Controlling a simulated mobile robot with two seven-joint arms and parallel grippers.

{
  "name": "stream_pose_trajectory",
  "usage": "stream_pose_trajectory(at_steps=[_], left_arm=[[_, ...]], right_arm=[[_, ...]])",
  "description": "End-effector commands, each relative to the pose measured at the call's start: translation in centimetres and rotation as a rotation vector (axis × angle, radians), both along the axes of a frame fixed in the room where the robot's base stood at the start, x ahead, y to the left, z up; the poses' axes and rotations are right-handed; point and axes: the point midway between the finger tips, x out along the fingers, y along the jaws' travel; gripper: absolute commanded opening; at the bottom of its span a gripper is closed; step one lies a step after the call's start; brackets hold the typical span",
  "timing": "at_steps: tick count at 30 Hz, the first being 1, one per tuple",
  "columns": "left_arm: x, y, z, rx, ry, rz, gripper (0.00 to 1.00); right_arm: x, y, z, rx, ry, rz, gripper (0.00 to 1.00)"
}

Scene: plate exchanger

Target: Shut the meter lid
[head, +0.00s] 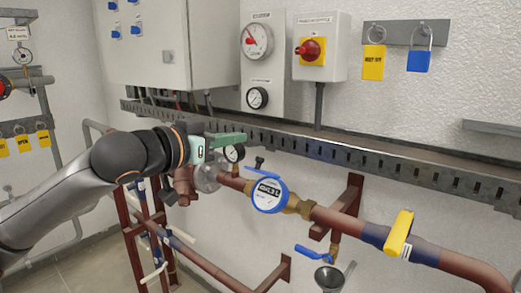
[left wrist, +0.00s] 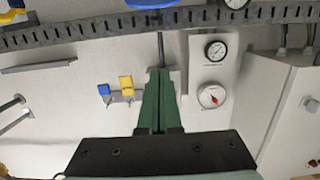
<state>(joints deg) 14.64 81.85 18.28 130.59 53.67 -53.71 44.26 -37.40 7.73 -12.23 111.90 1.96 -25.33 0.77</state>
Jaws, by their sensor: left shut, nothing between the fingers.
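The meter (head: 268,196) is a round blue-rimmed dial with a number display, set in the brown pipe in the head view. Its blue lid (head: 265,174) stands raised at the top of the dial, seen nearly edge-on. My left gripper (head: 243,137) is above and slightly left of the meter, apart from the lid. Its green fingers are shut and empty. In the left wrist view the shut fingers (left wrist: 159,72) point toward the top edge, where a blue piece (left wrist: 152,3) shows, cut off; I cannot tell for sure that it is the lid. My right gripper is out of view.
A slotted cable tray (head: 330,147) runs along the wall behind the gripper. A small gauge (head: 234,153) sits close beside it. A yellow valve handle (head: 399,233) and a blue-handled tap (head: 315,254) are right of the meter. The space in front of the meter looks clear.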

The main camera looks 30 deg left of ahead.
Motion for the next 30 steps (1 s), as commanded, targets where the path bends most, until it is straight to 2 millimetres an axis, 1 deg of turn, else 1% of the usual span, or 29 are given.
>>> stream_pose_trajectory(at_steps=[1, 3, 8, 11, 14, 17, 27, 28, 30], left_arm=[[0.5, 0.0, 0.3, 0.003, 0.005, 0.001, 0.00], [1.3, 0.0, 0.2, 0.005, 0.007, -0.001, 0.00], [2.4, 0.0, 0.2, -0.004, 0.002, 0.001, 0.00], [3.1, -0.1, 0.2, -0.003, 0.000, 0.000, 0.00], [3.7, -0.3, 0.0, 0.000, 0.002, -0.004, 0.00], [4.9, -0.2, -0.2, -0.008, -0.001, 0.000, 0.00], [8.8, -0.8, -0.9, -0.002, 0.000, -0.004, 0.00], [8.5, -0.7, -1.8, 0.003, 0.004, -0.002, 0.00], [8.1, -0.6, -2.6, 0.004, 0.006, -0.002, 0.00]], right_arm=[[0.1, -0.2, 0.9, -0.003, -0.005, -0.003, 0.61], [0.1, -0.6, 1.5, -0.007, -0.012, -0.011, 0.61], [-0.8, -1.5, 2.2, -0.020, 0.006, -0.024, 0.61], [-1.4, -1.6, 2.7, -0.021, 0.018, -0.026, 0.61], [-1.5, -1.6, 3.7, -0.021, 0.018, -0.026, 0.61], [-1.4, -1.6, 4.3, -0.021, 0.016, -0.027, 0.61], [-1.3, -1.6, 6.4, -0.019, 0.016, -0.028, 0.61], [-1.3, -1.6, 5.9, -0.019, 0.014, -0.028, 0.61], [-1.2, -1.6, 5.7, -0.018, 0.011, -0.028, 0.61]])
